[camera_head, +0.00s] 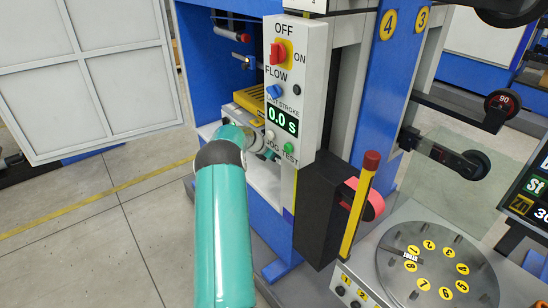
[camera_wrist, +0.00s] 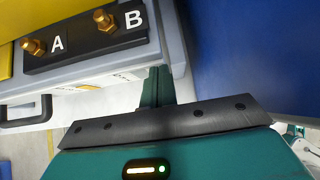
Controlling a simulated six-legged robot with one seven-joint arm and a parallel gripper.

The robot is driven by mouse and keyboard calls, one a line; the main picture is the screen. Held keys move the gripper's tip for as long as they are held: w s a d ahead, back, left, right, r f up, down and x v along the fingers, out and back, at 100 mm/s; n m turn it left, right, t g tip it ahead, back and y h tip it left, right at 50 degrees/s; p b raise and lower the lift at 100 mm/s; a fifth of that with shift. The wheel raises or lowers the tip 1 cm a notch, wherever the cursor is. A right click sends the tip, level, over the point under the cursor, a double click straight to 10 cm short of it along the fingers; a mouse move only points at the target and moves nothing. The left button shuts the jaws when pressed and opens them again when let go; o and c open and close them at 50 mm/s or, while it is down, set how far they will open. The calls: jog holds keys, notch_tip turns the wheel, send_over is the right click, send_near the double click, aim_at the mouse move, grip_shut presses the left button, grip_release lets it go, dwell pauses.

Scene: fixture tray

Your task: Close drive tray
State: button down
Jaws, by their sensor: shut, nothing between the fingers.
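The drive tray (camera_wrist: 178,35) shows in the wrist view as a grey-edged tray. It carries a yellow block (camera_wrist: 5,60) and a black block (camera_wrist: 85,42) with brass fittings marked A and B. A dark handle (camera_wrist: 25,122) shows at the lower left. My gripper (camera_wrist: 157,82) is shut and empty, its teal fingers close beside the tray's near right corner; I cannot tell if they touch it. In the head view, the yellow block (camera_head: 246,99) shows in the blue cabinet's opening, and my teal arm reaches toward it. The control box hides part of the tray.
A grey control box (camera_head: 297,75) with a red switch and a 0.0 s display stands right of my arm. A blue cabinet wall (camera_wrist: 250,55) rises right of my gripper. A white panelled door (camera_head: 85,75) stands open at left. The floor (camera_head: 90,220) at left is clear.

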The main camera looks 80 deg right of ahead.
jog(key=shift+w, duration=0.1)
jog(key=v, duration=1.3)
jog(key=shift+a+r, duration=0.2)
jog(key=shift+r, duration=0.05)
jog(key=shift+w, duration=0.2)
